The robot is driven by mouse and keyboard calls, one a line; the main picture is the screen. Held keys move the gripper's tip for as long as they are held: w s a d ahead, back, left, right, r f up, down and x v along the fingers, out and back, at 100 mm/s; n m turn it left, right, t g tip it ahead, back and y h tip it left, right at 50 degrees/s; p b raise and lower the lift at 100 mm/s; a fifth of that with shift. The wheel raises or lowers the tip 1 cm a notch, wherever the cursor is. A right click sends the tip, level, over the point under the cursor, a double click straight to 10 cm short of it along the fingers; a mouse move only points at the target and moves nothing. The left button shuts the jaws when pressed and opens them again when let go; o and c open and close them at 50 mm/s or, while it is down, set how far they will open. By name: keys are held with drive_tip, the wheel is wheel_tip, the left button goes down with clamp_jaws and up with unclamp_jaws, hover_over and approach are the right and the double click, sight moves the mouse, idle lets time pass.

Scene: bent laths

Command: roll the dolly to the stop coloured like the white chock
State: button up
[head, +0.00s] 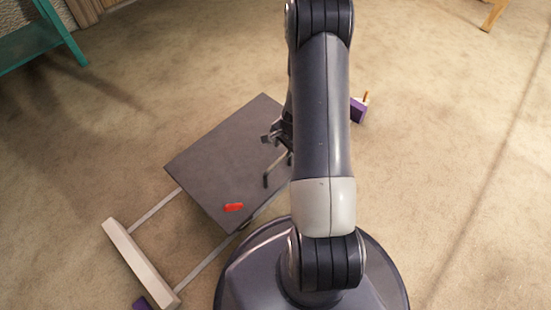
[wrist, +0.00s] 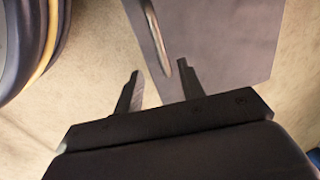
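The dolly (head: 222,165) is a dark grey flat board on the carpet, left of my arm; its grey surface fills the upper right of the wrist view (wrist: 225,35). A dark bar handle (head: 267,178) stands at its right edge, and in the wrist view a metal bar (wrist: 155,45) lies ahead of and between the fingertips. My gripper (wrist: 160,68) is open, its fingers apart and not closed on the bar. A white beam (head: 140,262) lies at the lower left, joined by two pale rails to the dolly's side. No separate white chock is clear to me.
A red piece (head: 234,207) lies on the dolly. A purple block (head: 358,111) with a white and orange part stands right of my arm. Another purple block (head: 143,303) is cut off at the bottom. A teal table (head: 30,45) stands at upper left.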

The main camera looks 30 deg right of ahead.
sight(278, 161)
drive_tip(key=f+b, duration=0.1)
drive_tip(key=f, duration=0.2)
drive_tip(key=w+f+b, duration=0.1)
drive_tip(key=f, duration=0.2)
drive_tip(key=f+b, duration=0.1)
drive_tip(key=f, duration=0.2)
drive_tip(key=shift+w+a+b, duration=0.3)
drive_tip(key=shift+a, duration=0.05)
drive_tip(key=shift+c, duration=0.2)
clamp_jaws()
